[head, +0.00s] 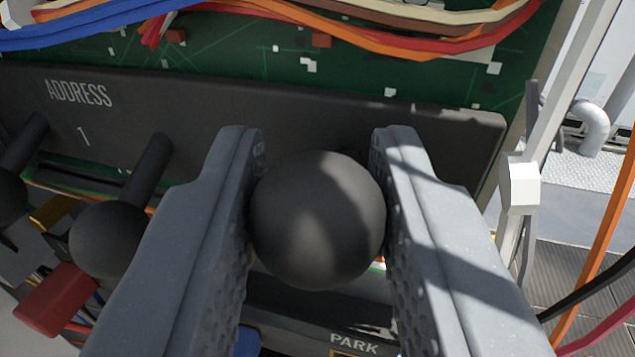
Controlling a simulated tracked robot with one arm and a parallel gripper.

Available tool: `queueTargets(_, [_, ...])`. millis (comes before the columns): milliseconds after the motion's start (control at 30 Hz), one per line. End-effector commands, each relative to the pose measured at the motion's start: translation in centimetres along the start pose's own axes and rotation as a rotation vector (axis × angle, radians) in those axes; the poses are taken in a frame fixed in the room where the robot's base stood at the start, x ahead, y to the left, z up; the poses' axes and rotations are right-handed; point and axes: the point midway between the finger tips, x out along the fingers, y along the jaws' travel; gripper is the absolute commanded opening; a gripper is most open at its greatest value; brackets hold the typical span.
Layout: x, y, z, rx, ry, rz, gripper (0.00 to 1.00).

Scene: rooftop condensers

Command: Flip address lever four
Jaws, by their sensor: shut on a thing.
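My gripper (318,205) has its two grey fingers on either side of a black ball knob (318,220), shut on it. The knob is in the middle of the head view, and its shaft and number are hidden behind it and the fingers. A dark panel (290,120) behind reads ADDRESS, with a 1 at the left. A second ball-ended lever (110,238) stands to the left of my gripper. A third lever (22,150) is partly cut off at the left edge.
Red, orange, blue and cream wires (400,35) cross a green circuit board (340,75) above the panel. A red block (58,300) is at lower left. A PARK label (354,343) shows below. A light frame post (565,100), loose cables and rooftop pipes are at right.

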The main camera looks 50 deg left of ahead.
Motion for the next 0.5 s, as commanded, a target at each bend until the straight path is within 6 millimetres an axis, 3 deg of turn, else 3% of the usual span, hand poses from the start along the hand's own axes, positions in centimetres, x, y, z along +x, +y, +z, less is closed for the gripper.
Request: queueTargets(500, [0.29, 0.12, -0.77, 0.039, -0.138, -0.001, 0.04])
